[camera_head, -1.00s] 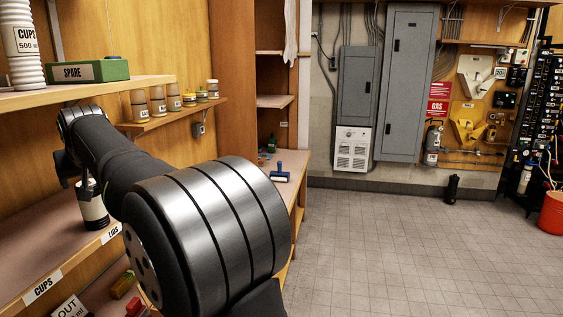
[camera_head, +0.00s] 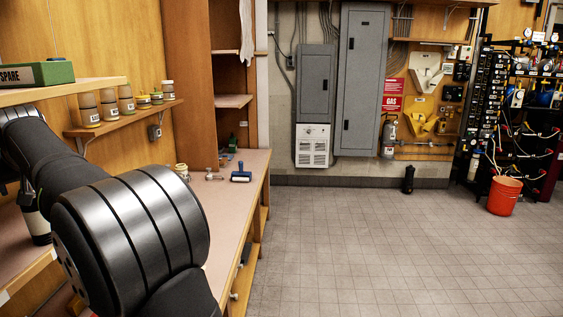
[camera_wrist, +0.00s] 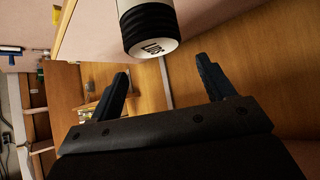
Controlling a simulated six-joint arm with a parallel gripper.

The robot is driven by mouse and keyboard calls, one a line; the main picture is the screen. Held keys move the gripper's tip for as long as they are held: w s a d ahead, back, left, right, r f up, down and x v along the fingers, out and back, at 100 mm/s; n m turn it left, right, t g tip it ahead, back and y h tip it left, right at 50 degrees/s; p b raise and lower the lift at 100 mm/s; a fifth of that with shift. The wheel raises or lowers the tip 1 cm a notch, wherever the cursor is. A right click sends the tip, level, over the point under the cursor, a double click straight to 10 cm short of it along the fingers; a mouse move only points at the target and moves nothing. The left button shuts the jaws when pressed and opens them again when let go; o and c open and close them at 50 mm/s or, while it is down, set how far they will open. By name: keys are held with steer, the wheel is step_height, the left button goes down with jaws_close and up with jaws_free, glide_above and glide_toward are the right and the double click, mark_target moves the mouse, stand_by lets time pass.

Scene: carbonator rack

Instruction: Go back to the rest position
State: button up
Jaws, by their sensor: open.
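My gripper (camera_wrist: 165,88) is open in the wrist view, with its two dark fingers apart and nothing between them. A white cylinder (camera_wrist: 147,8) with a black ribbed end and dark lettering on its end face shows beyond the fingers, at the top centre of that view. It appears apart from both fingers. In the head view my arm reaches in from the lower left, and my gripper is hidden there. A white container with a dark band (camera_head: 38,225) is partly hidden behind my arm on the left bench.
A small shelf (camera_head: 140,115) with several jars and a green SPARE box (camera_head: 38,74) are above my arm. A blue-handled tool (camera_head: 241,174) lies on the wooden bench (camera_head: 228,215). A red bucket (camera_head: 504,197) stands at right. The tiled floor (camera_head: 350,250) is mostly clear.

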steer(key=shift+f, duration=0.55)
step_height(320, 180, down, 3)
steer(key=shift+r, duration=0.1)
steer(key=v, duration=1.2)
steer(key=x, duration=1.1)
steer(key=shift+w+a, duration=0.1)
steer(key=shift+a, duration=0.1)
steer(key=shift+w+a, duration=0.15)
steer(key=shift+a, duration=0.05)
step_height(320, 180, up, 4)
steer(key=shift+d+f, duration=0.1)
steer(key=shift+f, duration=0.05)
steer(key=w+d+r, duration=0.5)
steer(key=d+r, duration=0.2)
steer(key=d, duration=0.3)
steer(key=w+d+f+m+t+h, duration=0.2)
steer(key=w+d+f+m+h, duration=0.25)
steer(key=w+d+f, duration=0.7)
steer(key=w+d+f+m+t+h, duration=0.25)
steer(key=w+d+f+m, duration=0.45)
steer(key=d, duration=0.7)
steer(key=s+d+f+m+h, duration=0.2)
steer(key=d+f+h, duration=0.1)
steer(key=d+f, duration=1.6)
steer(key=d, duration=0.3)
steer(key=shift+s+m+g, duration=0.25)
steer(key=shift+m+g, duration=0.1)
